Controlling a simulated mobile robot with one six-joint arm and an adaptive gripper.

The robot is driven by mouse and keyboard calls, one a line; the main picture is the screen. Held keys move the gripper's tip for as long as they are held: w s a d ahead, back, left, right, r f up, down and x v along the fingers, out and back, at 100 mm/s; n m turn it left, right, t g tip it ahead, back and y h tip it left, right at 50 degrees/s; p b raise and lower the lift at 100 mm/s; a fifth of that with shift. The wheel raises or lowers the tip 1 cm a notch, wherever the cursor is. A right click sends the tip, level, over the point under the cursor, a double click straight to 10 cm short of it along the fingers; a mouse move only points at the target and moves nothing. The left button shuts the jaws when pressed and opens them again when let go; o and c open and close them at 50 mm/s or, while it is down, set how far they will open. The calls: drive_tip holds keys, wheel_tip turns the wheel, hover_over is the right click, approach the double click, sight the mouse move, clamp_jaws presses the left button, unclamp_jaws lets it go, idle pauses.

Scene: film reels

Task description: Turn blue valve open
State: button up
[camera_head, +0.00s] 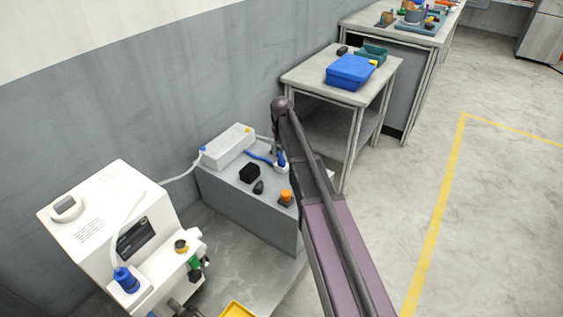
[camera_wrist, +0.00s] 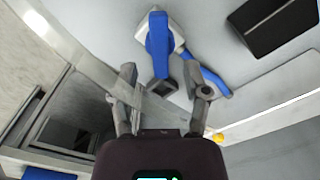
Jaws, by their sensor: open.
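The blue valve (camera_wrist: 158,40) shows in the wrist view as a long blue handle on a pale fitting, just ahead of my gripper (camera_wrist: 166,84). Its lower, dark end reaches toward the space between my two open fingers. I cannot tell whether either finger touches it. In the head view the valve (camera_head: 282,160) is a small blue part at the back right of the grey bench, and my gripper (camera_head: 278,147) hangs down over it, partly hidden by my arm. A blue hose (camera_wrist: 212,80) runs beside the right finger.
The grey bench (camera_head: 240,205) also holds a white box (camera_head: 228,145), a black open box (camera_head: 250,172), a dark knob (camera_head: 258,187) and an orange-topped part (camera_head: 286,196). A white machine (camera_head: 100,215) stands left. A side table (camera_head: 312,72) with a blue bin (camera_head: 350,72) stands behind.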

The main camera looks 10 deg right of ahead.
sight(282, 158)
drive_tip(key=shift+f+b, duration=1.45)
drive_tip(key=shift+f, duration=0.25)
clamp_jaws()
